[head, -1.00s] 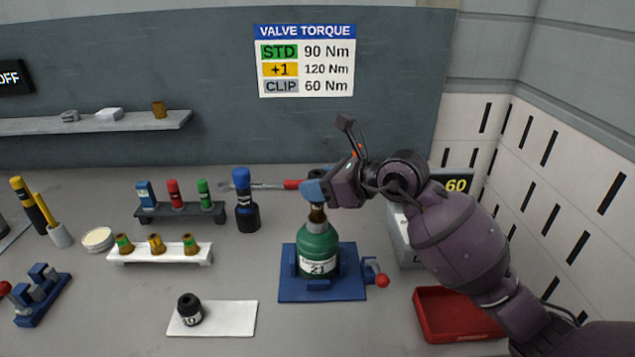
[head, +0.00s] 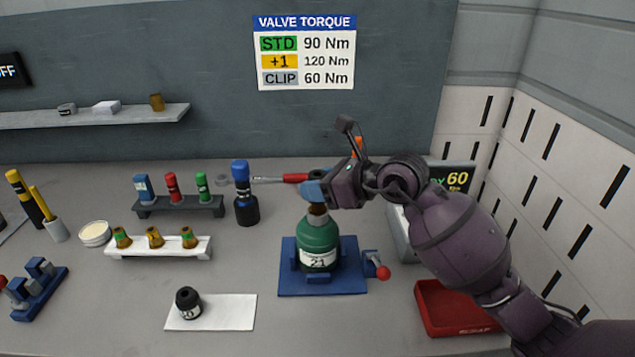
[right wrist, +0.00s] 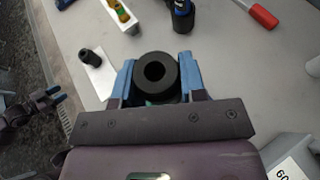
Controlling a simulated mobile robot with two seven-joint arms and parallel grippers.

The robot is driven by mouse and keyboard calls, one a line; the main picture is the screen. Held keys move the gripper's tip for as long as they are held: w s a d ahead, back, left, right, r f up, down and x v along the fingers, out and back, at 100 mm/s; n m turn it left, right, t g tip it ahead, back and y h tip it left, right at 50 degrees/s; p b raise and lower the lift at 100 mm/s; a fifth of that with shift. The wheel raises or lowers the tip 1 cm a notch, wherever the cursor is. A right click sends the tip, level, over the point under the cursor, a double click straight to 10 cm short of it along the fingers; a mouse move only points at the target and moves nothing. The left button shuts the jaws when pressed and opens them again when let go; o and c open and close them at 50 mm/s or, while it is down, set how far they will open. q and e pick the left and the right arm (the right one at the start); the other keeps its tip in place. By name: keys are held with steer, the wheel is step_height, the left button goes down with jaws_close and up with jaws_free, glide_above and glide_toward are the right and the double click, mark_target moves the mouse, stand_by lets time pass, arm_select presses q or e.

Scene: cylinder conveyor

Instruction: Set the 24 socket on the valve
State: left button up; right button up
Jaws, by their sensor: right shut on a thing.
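My right gripper (head: 314,188) is shut on a black socket (right wrist: 156,75), seen end-on with its round hole between the blue fingers in the right wrist view. In the head view the fingers mostly hide the socket. The gripper is right over the brass valve (head: 318,209) on top of the green cylinder (head: 318,240), labelled 21. I cannot tell whether the socket touches the valve, and its size mark is not visible. The cylinder stands upright in a blue clamp base (head: 347,281). My left gripper (right wrist: 55,95) shows small at the left of the right wrist view, its jaws unclear.
Another black socket (head: 188,303) stands on a white mat (head: 230,312). A blue-topped black tool (head: 245,195) and a red-handled wrench (head: 293,178) are behind left of the cylinder. A white rack (head: 160,250) holds several brass pieces. A red tray (head: 440,315) lies right.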

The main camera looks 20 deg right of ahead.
steer(key=shift+f+b, duration=0.6)
steer(key=shift+f, duration=0.6)
steer(key=o, duration=1.1)
steer(key=shift+r, duration=0.1)
steer(key=shift+r+p, duration=2.15)
steer(key=shift+r, duration=0.85)
steer(key=shift+f, duration=0.1)
